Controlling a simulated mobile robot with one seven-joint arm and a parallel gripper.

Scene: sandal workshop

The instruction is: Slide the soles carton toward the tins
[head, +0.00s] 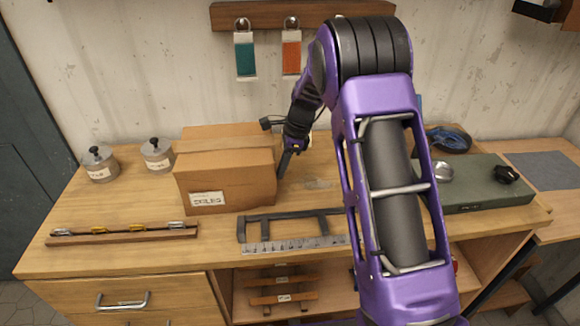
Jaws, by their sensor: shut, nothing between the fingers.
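The soles carton (240,182) is a brown cardboard box with a white label reading SOLES on its front. It stands upright on the wooden workbench (110,255). Two grey lidded tins, one at the far left (102,168) and one nearer the carton (158,157), stand to its left. The nearer tin is close to the carton's left side. My gripper (283,172) is shut and empty, pointing down at the carton's right side. I cannot tell whether it touches the carton.
A wooden rack (122,235) with several small tools lies at the front left. A dark metal frame with a ruler (290,246) lies before the carton. A green mat or case (480,186) lies at the right. Two tags, green (245,56) and orange (291,52), hang on the wall.

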